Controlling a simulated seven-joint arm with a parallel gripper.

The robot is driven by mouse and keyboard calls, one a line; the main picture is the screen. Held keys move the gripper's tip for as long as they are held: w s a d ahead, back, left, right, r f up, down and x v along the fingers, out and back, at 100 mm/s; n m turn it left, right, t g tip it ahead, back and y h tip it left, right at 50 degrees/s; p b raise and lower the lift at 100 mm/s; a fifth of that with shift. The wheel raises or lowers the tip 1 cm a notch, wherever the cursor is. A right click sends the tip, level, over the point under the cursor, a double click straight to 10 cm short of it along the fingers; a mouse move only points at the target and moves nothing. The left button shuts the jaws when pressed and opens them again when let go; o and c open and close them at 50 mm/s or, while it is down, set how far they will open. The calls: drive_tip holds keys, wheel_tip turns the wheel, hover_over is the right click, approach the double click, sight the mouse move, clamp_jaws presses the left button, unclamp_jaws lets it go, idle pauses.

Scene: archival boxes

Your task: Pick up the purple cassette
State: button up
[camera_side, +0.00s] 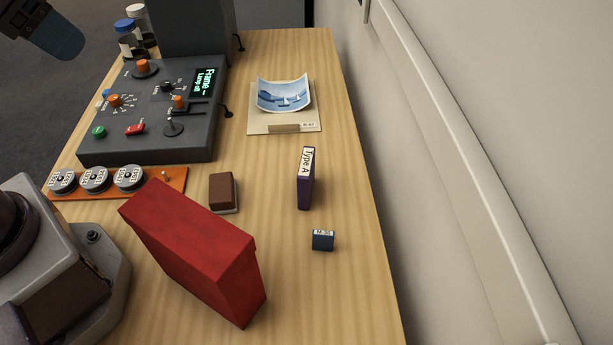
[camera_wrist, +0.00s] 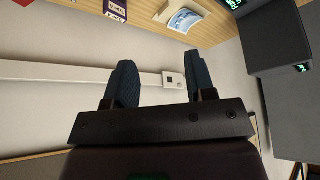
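The purple cassette (camera_side: 306,180) stands upright on the right part of the wooden table in the side view, with a white "Type A" label. It also shows at the top edge of the wrist view (camera_wrist: 115,8), partly cut off. My gripper (camera_wrist: 162,78) shows two dark blue fingers spread apart with nothing between them. In the side view only a part of it shows at the top left corner, high and well away from the cassette.
A large red box (camera_side: 195,245) stands in front, left of the cassette. A brown block (camera_side: 223,192) and a small dark blue box (camera_side: 323,240) are near the cassette. A photo (camera_side: 284,95) lies behind it. A control panel (camera_side: 150,115) fills the left; a wall is at right.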

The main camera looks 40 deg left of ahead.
drive_tip(key=o, duration=0.8)
drive_tip(key=shift+o, duration=0.2)
drive_tip(key=n+g+h, duration=0.3)
drive_tip(key=n+h, duration=1.3)
hover_over(306, 178)
drive_tip(key=s+a, duration=0.3)
drive_tip(key=s, duration=0.1)
wheel_tip(306, 178, down, 15)
drive_tip(key=w+f+n+t, duration=0.1)
drive_tip(key=f+n+t, duration=0.1)
drive_tip(key=f, duration=0.3)
drive_tip(key=w+a+f+n+t, duration=0.1)
drive_tip(key=w+f+n+t, duration=0.1)
drive_tip(key=f, duration=0.3)
drive_tip(key=w+a+f+n+t+y, duration=0.1)
drive_tip(key=w+f+n+t, duration=0.1)
drive_tip(key=f+n+t, duration=0.1)
wheel_tip(306, 178, down, 3)
drive_tip(key=shift+r+n, duration=0.2)
drive_tip(key=shift+n, duration=0.6)
drive_tip(key=shift+x, duration=2.5)
